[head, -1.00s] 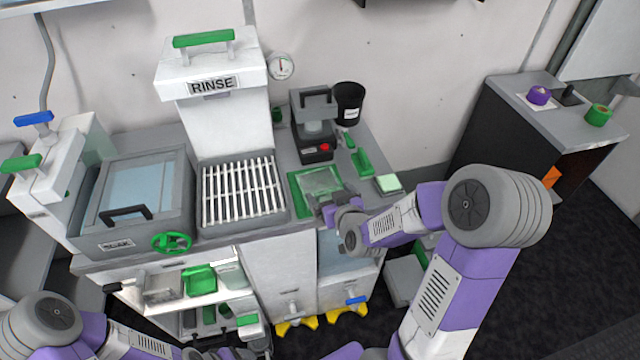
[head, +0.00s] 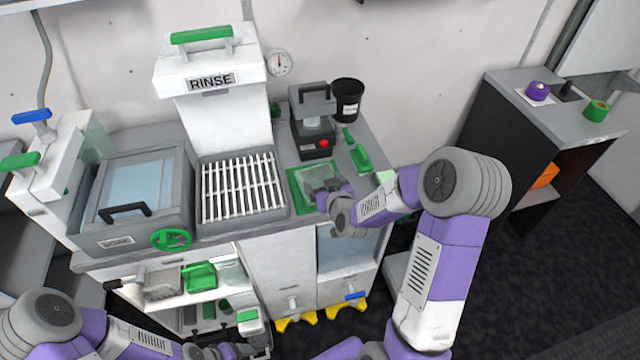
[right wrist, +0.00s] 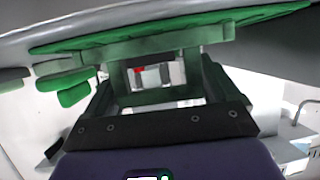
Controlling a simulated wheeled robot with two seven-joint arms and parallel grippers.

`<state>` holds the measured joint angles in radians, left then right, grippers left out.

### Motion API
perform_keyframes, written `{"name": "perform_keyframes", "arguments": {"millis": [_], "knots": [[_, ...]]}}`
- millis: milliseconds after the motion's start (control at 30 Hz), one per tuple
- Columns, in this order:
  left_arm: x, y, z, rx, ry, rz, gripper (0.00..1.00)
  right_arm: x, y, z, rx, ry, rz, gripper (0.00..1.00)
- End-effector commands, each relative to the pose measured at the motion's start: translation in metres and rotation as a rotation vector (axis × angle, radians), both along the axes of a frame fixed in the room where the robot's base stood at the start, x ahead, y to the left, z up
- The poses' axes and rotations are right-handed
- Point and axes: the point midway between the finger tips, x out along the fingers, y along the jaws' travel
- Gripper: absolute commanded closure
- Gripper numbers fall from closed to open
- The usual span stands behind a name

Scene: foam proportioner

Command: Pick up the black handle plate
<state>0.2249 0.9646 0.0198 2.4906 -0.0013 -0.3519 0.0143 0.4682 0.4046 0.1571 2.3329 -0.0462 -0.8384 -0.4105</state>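A black handle (head: 125,210) sits on the front of the grey SOAK basin at the left. Another dark handle (head: 315,92) tops the dark machine at the back right. I cannot tell for certain which is the black handle plate. My right gripper (head: 314,194) is low over the green mat (head: 300,204), at a pale clear piece (head: 320,176); its fingertips are partly hidden. In the right wrist view its fingers (right wrist: 158,72) stand apart with a gap between them, and nothing is clearly held. My left gripper (head: 218,352) is low at the bottom edge, too small to read.
The white RINSE unit (head: 212,82) stands behind a slatted grate (head: 240,190). A black cup (head: 347,100) and green tools (head: 360,157) are on the counter's right. A shelf with green items (head: 200,276) is below. A dark cabinet (head: 470,125) stands at the far right.

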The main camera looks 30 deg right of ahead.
Motion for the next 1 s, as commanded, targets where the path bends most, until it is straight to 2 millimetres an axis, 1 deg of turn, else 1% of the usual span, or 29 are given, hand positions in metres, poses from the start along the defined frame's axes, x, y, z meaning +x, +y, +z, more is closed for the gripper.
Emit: {"name": "perform_keyframes", "arguments": {"millis": [33, 333, 367, 567, 667, 767, 900, 1000], "knots": [[0.0, 0.0, 0.0, 0.0, 0.0, 0.0, 0.22, 0.0, 0.0, 0.0, 0.0, 0.0, 0.0, 0.2], [0.0, 0.0, 0.0, 0.0, 0.0, 0.0, 0.22, 0.0, 0.0, 0.0, 0.0, 0.0, 0.0, 0.66], [0.0, 0.0, 0.0, 0.0, 0.0, 0.0, 0.22, 0.0, 0.0, 0.002, -0.001, -0.004, 0.0, 0.67], [0.0, 0.0, 0.001, 0.0, 0.0, 0.0, 0.22, 0.0, 0.0, 0.003, -0.002, -0.005, 0.0, 0.67], [0.0, 0.0, 0.003, 0.0, 0.0, 0.0, 0.22, 0.001, 0.0, 0.012, -0.003, -0.008, 0.001, 0.67], [0.0, 0.0, 0.009, 0.0, 0.0, 0.0, 0.22, 0.001, 0.0, 0.029, -0.004, -0.01, 0.001, 0.67], [0.0, 0.0, 0.018, 0.0, 0.0, 0.0, 0.22, 0.001, 0.0, 0.059, -0.005, -0.01, 0.0, 0.67], [0.0, 0.0, 0.023, 0.0, 0.0, 0.0, 0.22, 0.001, 0.0, 0.077, -0.004, -0.009, 0.0, 0.67]]}}
